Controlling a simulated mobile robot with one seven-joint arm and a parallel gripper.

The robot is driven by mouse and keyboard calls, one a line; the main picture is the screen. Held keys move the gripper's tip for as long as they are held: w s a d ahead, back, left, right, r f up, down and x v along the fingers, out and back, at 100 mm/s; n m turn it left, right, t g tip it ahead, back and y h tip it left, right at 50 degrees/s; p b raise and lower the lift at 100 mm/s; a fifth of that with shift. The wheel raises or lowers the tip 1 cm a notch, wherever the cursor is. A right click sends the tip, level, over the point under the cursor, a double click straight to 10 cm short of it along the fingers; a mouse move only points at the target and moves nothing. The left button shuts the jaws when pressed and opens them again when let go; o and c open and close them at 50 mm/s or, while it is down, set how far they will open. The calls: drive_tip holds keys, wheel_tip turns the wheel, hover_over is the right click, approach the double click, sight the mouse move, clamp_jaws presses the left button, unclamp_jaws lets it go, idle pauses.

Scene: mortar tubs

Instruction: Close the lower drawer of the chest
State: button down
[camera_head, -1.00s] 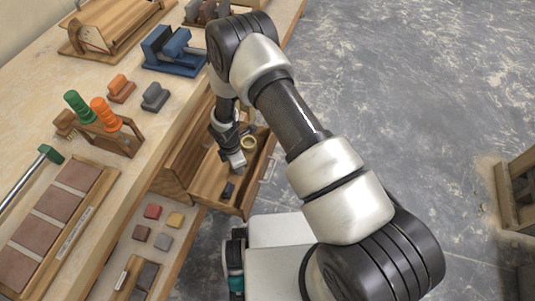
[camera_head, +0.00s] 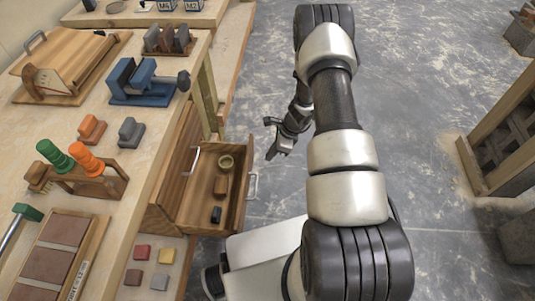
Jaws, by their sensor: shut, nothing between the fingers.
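The wooden chest (camera_head: 174,178) stands under the workbench on the left. Its lower drawer (camera_head: 201,218) is pulled out to the right. A metal handle (camera_head: 253,186) is on the drawer's front. Another handle (camera_head: 192,160) is on the chest face above the drawer. My gripper (camera_head: 271,157) is shut and empty. It appears to the right of the drawer front, apart from it, over the grey floor.
The workbench (camera_head: 120,185) holds a blue vise (camera_head: 140,84), orange and grey blocks, and a rack with green and orange handles. A lower shelf (camera_head: 150,255) carries several coloured squares. A wooden crate (camera_head: 500,135) stands at right. Open floor lies between.

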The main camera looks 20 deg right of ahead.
drive_tip(key=a+f, duration=0.1)
drive_tip(key=f, duration=0.1)
drive_tip(key=w+a+f+b, duration=0.1)
drive_tip(key=a+f, duration=0.1)
drive_tip(key=w+a+f, duration=0.1)
drive_tip(key=a+f, duration=0.1)
drive_tip(key=shift+a+f+b, duration=0.1)
drive_tip(key=shift+f+b, duration=0.1)
drive_tip(key=shift+b, duration=0.15)
drive_tip(key=shift+w+a, duration=0.25)
drive_tip(key=shift+a, duration=0.15)
drive_tip(key=shift+a, duration=0.1)
